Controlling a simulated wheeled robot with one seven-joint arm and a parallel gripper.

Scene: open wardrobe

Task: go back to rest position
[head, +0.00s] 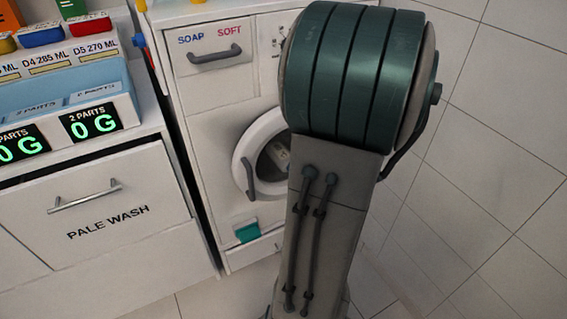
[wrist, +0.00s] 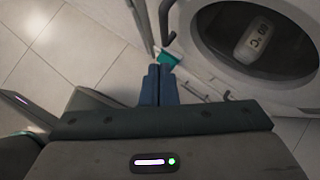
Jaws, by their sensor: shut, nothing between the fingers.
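My gripper (wrist: 159,70) shows in the wrist view with its two blue fingers shut together and nothing between them. It points toward the floor in front of a white washing machine (wrist: 200,75). In the head view my own grey and green arm stands in front of the machine (head: 208,128), and the gripper is hidden there. The round door (head: 243,152) looks shut. Behind its glass is a pale rounded object with dark marks (wrist: 254,41), which I cannot name.
A teal piece (head: 247,232) sits low on the machine front. A door handle (head: 249,178) and a drawer handle (head: 214,56) stick out. A white cabinet (head: 140,245) labelled PALE WASH stands left, with a blue tray (head: 62,97) above. Tiled floor (wrist: 75,40) is clear at left.

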